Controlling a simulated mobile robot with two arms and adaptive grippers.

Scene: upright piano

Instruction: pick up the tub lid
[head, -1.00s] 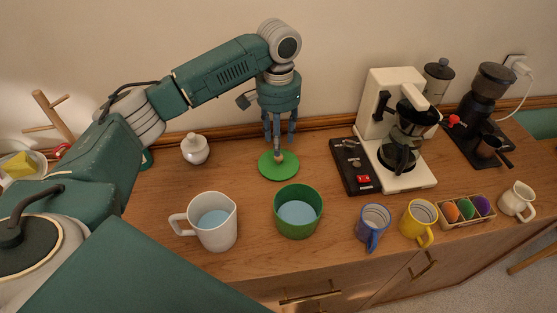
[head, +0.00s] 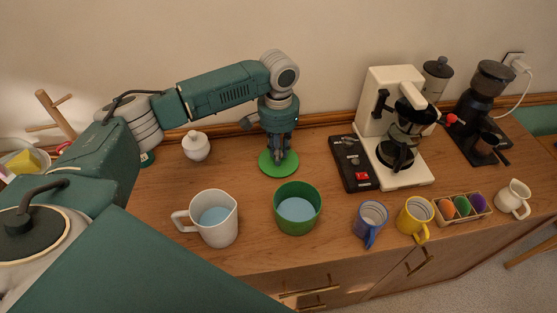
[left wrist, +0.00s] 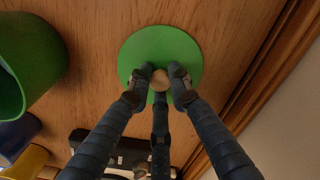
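The tub lid (head: 265,168) is a flat green disc with a small pale wooden knob, lying on the wooden counter; it also shows in the left wrist view (left wrist: 188,47). My left gripper (head: 279,155) is lowered over it, pointing straight down. In the left wrist view my left gripper (left wrist: 161,82) has its three fingertips spread around the knob (left wrist: 160,80), with no clear grip on it. The green tub (head: 297,222) stands in front of the lid with something light blue inside; its wall shows in the left wrist view (left wrist: 40,50). My right gripper is not in view.
A white jug (head: 219,229) stands front left of the lid, and a white lidded pot (head: 196,147) stands left of it. A black control box (head: 350,165) and coffee maker (head: 405,175) stand to the right. The wall is close behind.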

